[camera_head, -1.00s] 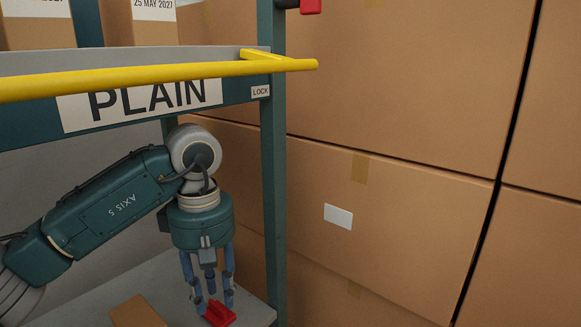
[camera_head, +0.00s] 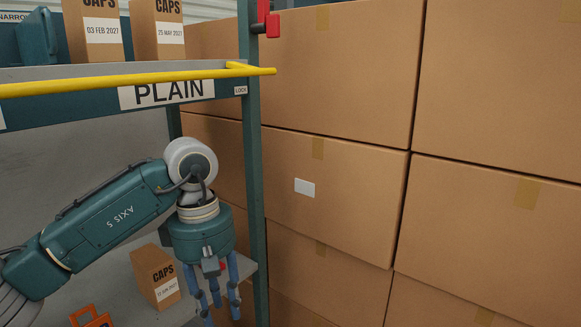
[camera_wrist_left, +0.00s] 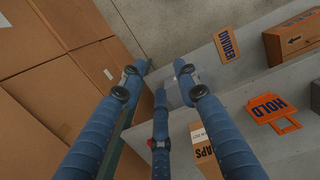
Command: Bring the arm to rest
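My left gripper (camera_head: 212,290) hangs from my teal arm, fingers pointing down, in front of the shelf rack's lower shelf (camera_head: 180,312). In the left wrist view its blue fingers (camera_wrist_left: 160,85) are spread apart with nothing between them. It is open and empty. A small red thing (camera_head: 222,265) shows just behind the gripper, mostly hidden by it. My right gripper is in neither view.
A teal post (camera_head: 252,170) with a red latch (camera_head: 268,24) stands right of my gripper. Large cardboard boxes (camera_head: 345,75) fill the right side. A CAPS box (camera_head: 155,275) and an orange HOLD tag (camera_wrist_left: 271,112) are on the lower shelf.

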